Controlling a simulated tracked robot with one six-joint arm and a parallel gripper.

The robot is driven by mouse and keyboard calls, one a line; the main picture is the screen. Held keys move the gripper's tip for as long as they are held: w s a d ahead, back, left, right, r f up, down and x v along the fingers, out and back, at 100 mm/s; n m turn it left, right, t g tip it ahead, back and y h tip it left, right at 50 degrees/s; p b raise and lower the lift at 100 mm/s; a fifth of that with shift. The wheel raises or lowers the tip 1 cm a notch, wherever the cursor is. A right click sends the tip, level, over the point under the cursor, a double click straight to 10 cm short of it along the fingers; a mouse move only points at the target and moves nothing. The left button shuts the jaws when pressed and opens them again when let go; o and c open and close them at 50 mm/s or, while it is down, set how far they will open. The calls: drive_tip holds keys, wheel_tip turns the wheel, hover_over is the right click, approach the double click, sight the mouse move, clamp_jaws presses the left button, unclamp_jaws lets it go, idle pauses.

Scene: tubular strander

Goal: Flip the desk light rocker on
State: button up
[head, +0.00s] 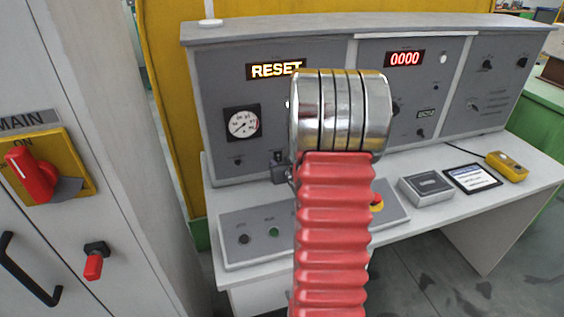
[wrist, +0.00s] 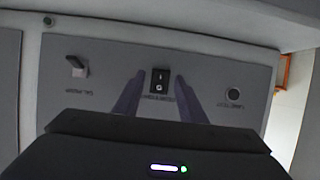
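In the wrist view, a small black rocker (wrist: 160,80) with white marks sits on a grey panel (wrist: 105,60). A label beneath it is too blurred to read. My gripper (wrist: 160,77) is open, with one finger on each side of the rocker and a gap to it on both sides. I cannot tell whether the fingertips touch the panel.
In the wrist view, a lever switch (wrist: 77,66) is left of the rocker and a round control (wrist: 234,94) right. In the head view, the grey console (head: 225,85) carries a gauge (head: 242,123); a yellow box (head: 507,166) lies on the desk. A cabinet with a red switch (head: 30,175) stands left.

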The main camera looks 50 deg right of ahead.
drive_tip(key=shift+w+f, duration=0.1)
drive_tip(key=shift+w, duration=0.05)
drive_tip(key=shift+c, duration=0.5)
drive_tip(key=shift+d, duration=0.1)
clamp_jaws()
